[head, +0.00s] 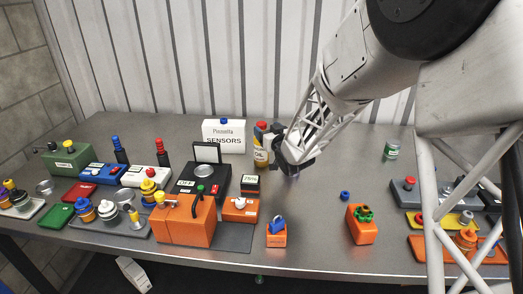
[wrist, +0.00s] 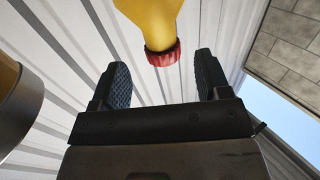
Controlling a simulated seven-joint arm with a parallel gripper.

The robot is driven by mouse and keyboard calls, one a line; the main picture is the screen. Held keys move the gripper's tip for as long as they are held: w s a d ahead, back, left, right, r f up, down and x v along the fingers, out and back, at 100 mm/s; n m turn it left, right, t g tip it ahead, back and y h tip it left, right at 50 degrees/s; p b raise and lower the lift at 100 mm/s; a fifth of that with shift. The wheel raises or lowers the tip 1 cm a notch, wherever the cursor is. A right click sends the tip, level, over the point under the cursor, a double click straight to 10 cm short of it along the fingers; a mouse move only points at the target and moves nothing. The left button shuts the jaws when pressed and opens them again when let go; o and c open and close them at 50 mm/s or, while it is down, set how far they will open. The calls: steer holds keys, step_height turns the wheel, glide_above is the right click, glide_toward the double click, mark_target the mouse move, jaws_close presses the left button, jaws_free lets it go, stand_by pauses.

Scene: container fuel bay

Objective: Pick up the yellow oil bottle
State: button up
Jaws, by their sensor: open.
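The yellow oil bottle (head: 261,158), with a red cap and an "OIL" label, stands on the table just right of the white Sensors box in the head view. In the wrist view the yellow bottle (wrist: 152,18) shows at the top, its red cap pointing at the gap between my fingers. My gripper (wrist: 163,82) is open and empty, with a dark ridged finger on each side of that gap. The bottle looks apart from both fingers. In the head view my gripper (head: 287,160) is close to the bottle's right side; its fingertips are hard to make out.
The white Sensors box (head: 230,144) stands left of the bottle, and a black device (head: 198,184) is in front. An orange canister (head: 361,224) and a green can (head: 391,149) stand to the right. The table between them is mostly clear.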

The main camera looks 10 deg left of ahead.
mark_target(264, 128)
steer(key=shift+x, duration=2.15)
steer(key=shift+a, duration=0.15)
steer(key=shift+c, duration=0.3)
jaws_close()
step_height(264, 128, up, 18)
